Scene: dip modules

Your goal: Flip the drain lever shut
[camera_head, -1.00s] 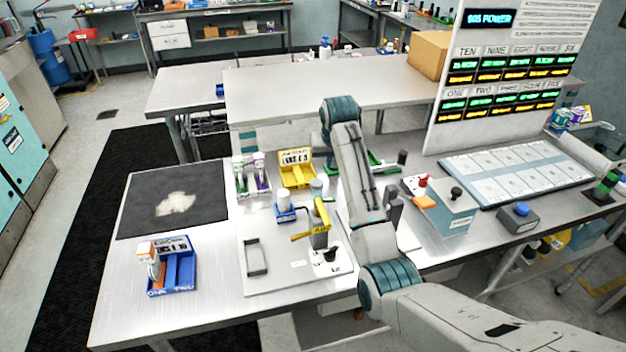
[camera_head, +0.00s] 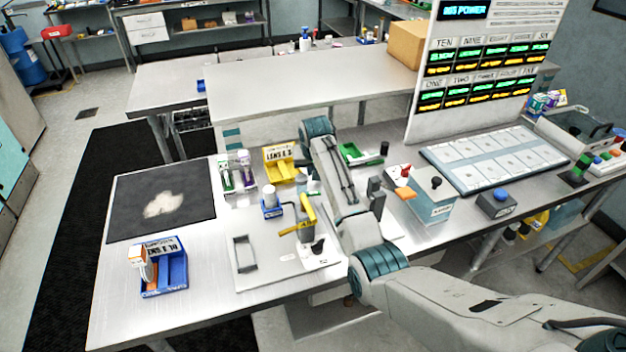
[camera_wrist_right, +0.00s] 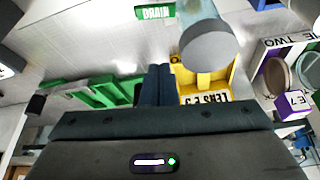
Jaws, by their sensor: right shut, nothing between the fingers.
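A grey fixture with a yellow lever (camera_head: 307,210) stands on a pale plate (camera_head: 262,276) on the front bench. Its upper yellow part rises steeply, and a yellow arm with dark marks points left. A black knob (camera_head: 318,246) sits on the plate by its base. I cannot tell for sure which part is the drain lever. My right arm reaches in just right of the fixture; its gripper is mostly hidden by the arm in the head view. In the right wrist view, my right gripper (camera_wrist_right: 158,70) has its dark fingers together, with nothing between them. My left gripper is not in view.
A yellow bin (camera_head: 278,170) and a green tray (camera_head: 364,156) stand behind the fixture. A blue holder (camera_head: 271,210) stands just left of it. A grey-blue box (camera_head: 434,208) with a black knob is to the right.

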